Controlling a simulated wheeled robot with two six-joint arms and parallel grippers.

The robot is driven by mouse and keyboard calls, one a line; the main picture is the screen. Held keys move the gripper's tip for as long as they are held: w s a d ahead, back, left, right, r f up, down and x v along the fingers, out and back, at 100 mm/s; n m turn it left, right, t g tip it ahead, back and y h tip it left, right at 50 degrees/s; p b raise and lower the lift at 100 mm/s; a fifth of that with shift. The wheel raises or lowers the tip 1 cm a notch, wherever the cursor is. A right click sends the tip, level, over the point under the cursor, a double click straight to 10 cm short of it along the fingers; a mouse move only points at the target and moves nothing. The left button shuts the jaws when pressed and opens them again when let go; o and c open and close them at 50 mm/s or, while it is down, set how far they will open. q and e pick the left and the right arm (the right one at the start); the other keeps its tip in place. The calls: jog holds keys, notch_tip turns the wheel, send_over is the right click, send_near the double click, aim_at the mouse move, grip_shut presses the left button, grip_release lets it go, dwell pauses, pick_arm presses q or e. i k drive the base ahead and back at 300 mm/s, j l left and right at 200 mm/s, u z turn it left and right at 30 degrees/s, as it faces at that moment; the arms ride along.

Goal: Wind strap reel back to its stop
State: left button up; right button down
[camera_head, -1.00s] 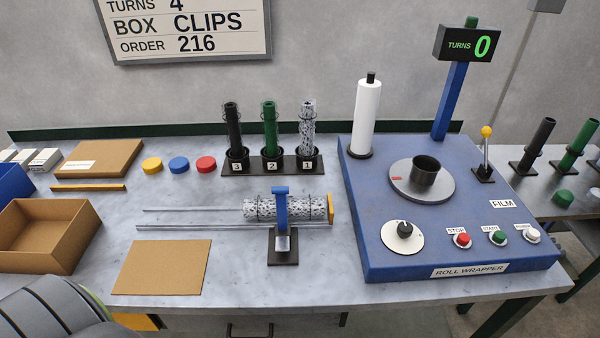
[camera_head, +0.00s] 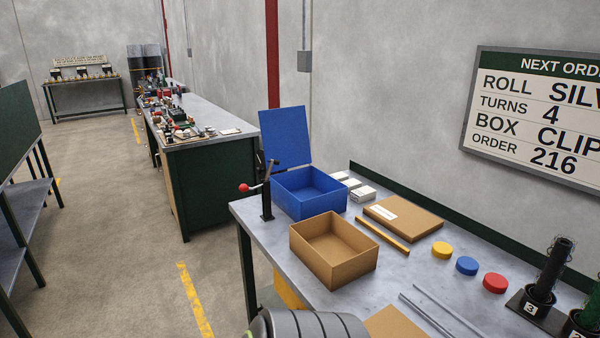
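A dark upright post (camera_head: 267,200) stands at the near left corner of the workbench, with a black piece at its top and a crank arm ending in a red knob (camera_head: 244,187). It may be the strap reel; the reel itself and any stop are too small to make out. The knob points left. Neither of my grippers is in view; only a rounded grey part of my own arm shows at the bottom edge, well below the post.
An open blue box (camera_head: 309,197) stands just right of the post, an open cardboard box (camera_head: 333,258) in front. A flat cardboard piece (camera_head: 403,217) and yellow, blue and red caps (camera_head: 495,283) lie farther right. Open floor (camera_head: 130,270) lies left of the bench.

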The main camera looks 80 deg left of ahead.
aim_at(261, 166)
jog(key=u, duration=3)
jog(key=i+z, duration=0.1)
jog(key=z, duration=0.4)
jog(key=i+j+z, duration=0.4)
jog(key=j, duration=0.25)
jog(key=i+j+z, duration=0.2)
jog(key=j, duration=0.2)
jog(key=i+j+z, duration=0.2)
jog(key=j, duration=0.25)
